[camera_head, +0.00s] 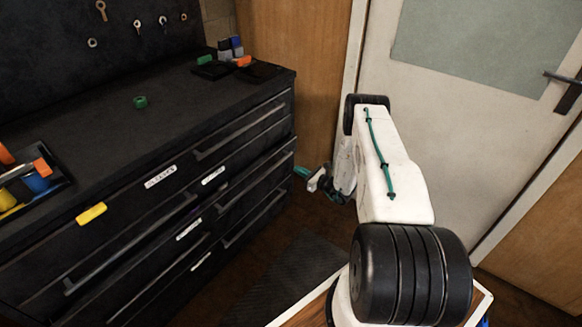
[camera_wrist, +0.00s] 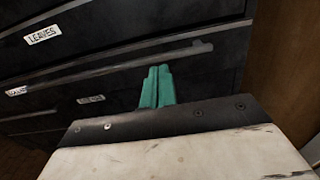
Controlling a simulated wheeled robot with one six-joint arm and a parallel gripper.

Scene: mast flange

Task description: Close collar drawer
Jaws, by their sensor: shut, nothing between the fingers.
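The dark drawer cabinet (camera_head: 110,235) fills the left of the head view, with drawer fronts, long bar handles and small white labels. A middle drawer (camera_head: 215,215) seems to stand out a little from the others, with a dark gap and a hint of purple above its front. Its label (camera_head: 189,229) is too small to read, so I cannot tell which drawer is the collar drawer. My gripper (camera_head: 302,172) is just right of the cabinet front. In the wrist view its teal fingers (camera_wrist: 157,88) are shut and empty, in front of a drawer bar handle (camera_wrist: 120,66); contact is unclear.
The cabinet top holds a green ring (camera_head: 140,102), a tray with coloured items (camera_head: 35,190) and several small blocks. A wooden panel (camera_head: 290,60) and a pale door (camera_head: 450,130) stand behind my arm. A dark mat (camera_head: 285,280) lies on the floor.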

